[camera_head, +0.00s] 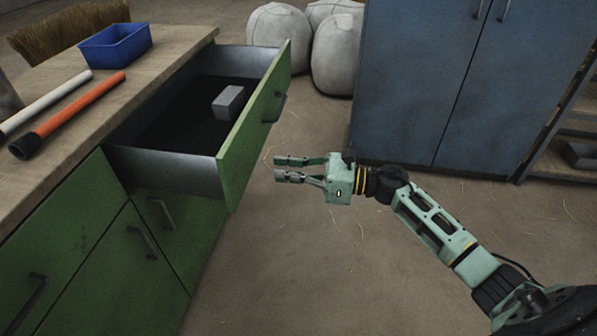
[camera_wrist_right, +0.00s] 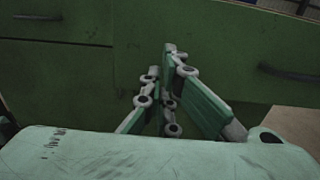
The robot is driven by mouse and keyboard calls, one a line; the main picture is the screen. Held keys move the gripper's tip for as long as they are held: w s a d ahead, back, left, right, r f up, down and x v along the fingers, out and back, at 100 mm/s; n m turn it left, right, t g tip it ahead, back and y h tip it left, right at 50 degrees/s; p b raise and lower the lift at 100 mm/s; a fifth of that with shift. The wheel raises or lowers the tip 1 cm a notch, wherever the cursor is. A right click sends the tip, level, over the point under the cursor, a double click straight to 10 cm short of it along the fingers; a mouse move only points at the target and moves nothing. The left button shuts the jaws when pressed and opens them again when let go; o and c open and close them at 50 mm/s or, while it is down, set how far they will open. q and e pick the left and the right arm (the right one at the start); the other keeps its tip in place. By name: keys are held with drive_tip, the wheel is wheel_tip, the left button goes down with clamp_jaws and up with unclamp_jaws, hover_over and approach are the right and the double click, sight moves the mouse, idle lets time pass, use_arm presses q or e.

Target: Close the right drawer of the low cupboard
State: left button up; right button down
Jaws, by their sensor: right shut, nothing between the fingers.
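The low green cupboard (camera_head: 85,240) stands at the left with a wooden top. Its right drawer (camera_head: 250,125) is pulled well out; its dark inside holds a grey block (camera_head: 228,102). The drawer front has a dark handle (camera_head: 274,107), on the side facing away from the cupboard. My right gripper (camera_head: 276,168) is shut and empty, a little to the right of the drawer front and apart from it. In the right wrist view the gripper (camera_wrist_right: 165,75) points at green cupboard surfaces, with a dark handle (camera_wrist_right: 290,73) at the right. My left gripper is not in view.
On the wooden top (camera_head: 60,135) lie a blue bin (camera_head: 115,46), an orange tube (camera_head: 75,112) and a white tube (camera_head: 45,103), with a broom head (camera_head: 65,30) behind. White sacks (camera_head: 335,50) and a blue cabinet (camera_head: 455,80) stand at the back. Floor around my right gripper is clear.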

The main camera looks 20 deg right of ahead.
sight(241, 167)
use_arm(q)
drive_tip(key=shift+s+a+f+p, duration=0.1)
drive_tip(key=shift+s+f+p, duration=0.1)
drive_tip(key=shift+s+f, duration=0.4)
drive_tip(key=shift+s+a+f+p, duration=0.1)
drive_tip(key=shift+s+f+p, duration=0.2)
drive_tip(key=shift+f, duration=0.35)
use_arm(e)
drive_tip(key=x, duration=0.7)
drive_tip(key=shift+w+a, duration=0.2)
drive_tip(key=shift+a, duration=0.05)
